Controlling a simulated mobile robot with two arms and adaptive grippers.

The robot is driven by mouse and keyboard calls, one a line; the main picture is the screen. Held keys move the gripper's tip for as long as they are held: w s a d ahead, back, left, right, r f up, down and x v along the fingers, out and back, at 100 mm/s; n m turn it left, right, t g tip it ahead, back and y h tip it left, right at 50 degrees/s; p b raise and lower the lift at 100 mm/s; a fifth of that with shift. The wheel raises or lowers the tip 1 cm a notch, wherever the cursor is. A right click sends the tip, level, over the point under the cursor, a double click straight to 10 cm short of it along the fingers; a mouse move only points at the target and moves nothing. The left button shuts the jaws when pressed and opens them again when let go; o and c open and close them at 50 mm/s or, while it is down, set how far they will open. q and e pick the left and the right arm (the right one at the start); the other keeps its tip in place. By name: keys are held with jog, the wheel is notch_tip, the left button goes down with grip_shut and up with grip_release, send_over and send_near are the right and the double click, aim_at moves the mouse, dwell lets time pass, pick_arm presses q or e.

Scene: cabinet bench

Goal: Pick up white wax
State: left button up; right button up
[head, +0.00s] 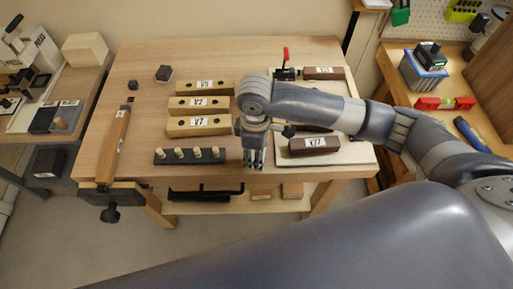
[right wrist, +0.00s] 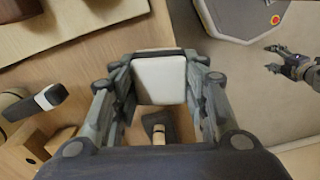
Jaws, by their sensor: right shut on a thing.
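The white wax is a pale block with rounded corners (right wrist: 160,82) in the right wrist view, between the two fingers of my right gripper (head: 254,163). The right gripper is shut on it, with a finger against each side. In the head view the gripper points down over the front middle of the bench, and the wax cannot be made out there. My left gripper (right wrist: 283,59) shows small at the right of the right wrist view, empty with its fingers apart. It is outside the head view.
The wooden bench (head: 140,75) carries labelled wooden blocks (head: 198,125), a dark rack of pegs (head: 190,156) and a white board with brown blocks (head: 316,145). A red-handled clamp (head: 285,65) stands at the back. Shelves flank both sides. The bench's left part is fairly clear.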

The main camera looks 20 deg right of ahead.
jog(key=s+a+r+b, duration=0.1)
jog(key=s+a, duration=0.4)
jog(key=s, duration=0.7)
jog(key=shift+r+b, duration=0.2)
jog(key=shift+b, duration=0.2)
jog(key=o, duration=0.5)
jog(key=c, duration=0.4)
